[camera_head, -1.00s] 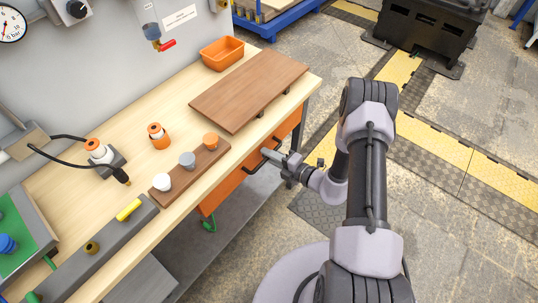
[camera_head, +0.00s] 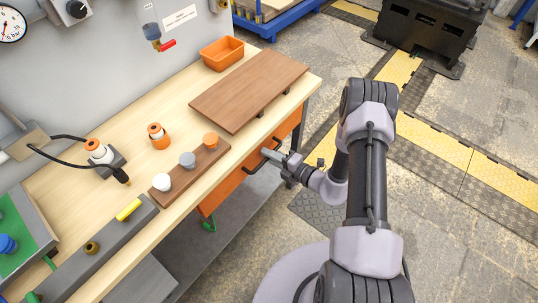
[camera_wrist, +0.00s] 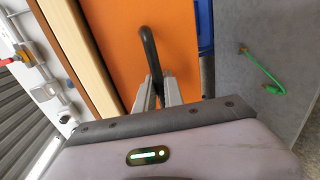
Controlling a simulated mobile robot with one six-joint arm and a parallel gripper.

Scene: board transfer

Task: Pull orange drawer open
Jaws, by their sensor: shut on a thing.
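The orange drawer (camera_head: 228,186) is under the front edge of the wooden workbench. In the head view its front looks flush below the tabletop. Its orange face (camera_wrist: 114,45) fills the upper middle of the wrist view. A dark bar handle (camera_wrist: 149,50) stands out from that face, and it also shows in the head view (camera_head: 252,170). My gripper (camera_head: 272,155) reaches the handle from the right. In the wrist view my gripper's fingers (camera_wrist: 157,92) are shut on the handle's near end.
A brown board (camera_head: 250,88) lies on the bench above the drawer. A wooden strip with white, grey and orange knobs (camera_head: 190,168) lies near the front edge. An orange bin (camera_head: 221,52) stands at the back. The floor right of the bench is open around my arm.

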